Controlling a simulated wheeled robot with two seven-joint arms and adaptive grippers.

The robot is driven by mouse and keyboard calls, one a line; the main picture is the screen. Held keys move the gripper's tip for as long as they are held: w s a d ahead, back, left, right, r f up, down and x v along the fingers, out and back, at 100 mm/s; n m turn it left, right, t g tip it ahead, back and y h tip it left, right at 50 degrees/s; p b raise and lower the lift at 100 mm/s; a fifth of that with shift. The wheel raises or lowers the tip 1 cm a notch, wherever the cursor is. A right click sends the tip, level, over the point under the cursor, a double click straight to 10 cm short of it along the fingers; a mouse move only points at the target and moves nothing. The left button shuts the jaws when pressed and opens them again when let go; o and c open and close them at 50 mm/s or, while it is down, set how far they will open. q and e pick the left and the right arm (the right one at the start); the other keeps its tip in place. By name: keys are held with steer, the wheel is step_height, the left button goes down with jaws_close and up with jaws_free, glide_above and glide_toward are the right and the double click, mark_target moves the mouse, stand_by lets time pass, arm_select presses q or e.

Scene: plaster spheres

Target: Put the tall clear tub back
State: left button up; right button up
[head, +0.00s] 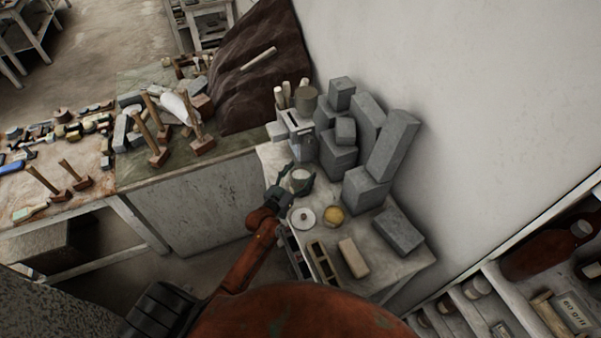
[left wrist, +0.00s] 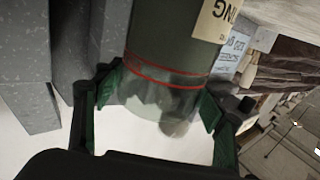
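The tall clear tub (head: 300,177) is at the left edge of the small side table, seen from above in the head view. In the left wrist view the tub (left wrist: 172,50) has a grey-green body, red lines, a pale label and a clear end section. My left gripper (head: 300,181) has its green-padded fingers on both sides of the clear section, and they appear to touch it. The fingers also show in the left wrist view (left wrist: 160,100). Whether the tub's base touches the table is hidden. My right gripper is not in view.
The side table (head: 372,268) holds a white round lid or dish (head: 303,218), a yellow-topped pot (head: 333,217), a beige block (head: 353,258) and several grey blocks (head: 400,232). Grey blocks crowd the tub's right side. A workbench (head: 190,171) with mallets stands left.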

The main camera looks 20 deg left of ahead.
arm_select(q)
steer(key=o, duration=0.3)
steer(key=shift+o, duration=0.2)
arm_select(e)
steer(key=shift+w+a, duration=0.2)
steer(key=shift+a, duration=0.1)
arm_select(q)
steer(key=shift+r, duration=0.2)
steer(key=s+a+b, duration=0.1)
steer(key=s+b, duration=0.1)
steer(key=s, duration=1)
steer(key=shift+a, duration=0.35)
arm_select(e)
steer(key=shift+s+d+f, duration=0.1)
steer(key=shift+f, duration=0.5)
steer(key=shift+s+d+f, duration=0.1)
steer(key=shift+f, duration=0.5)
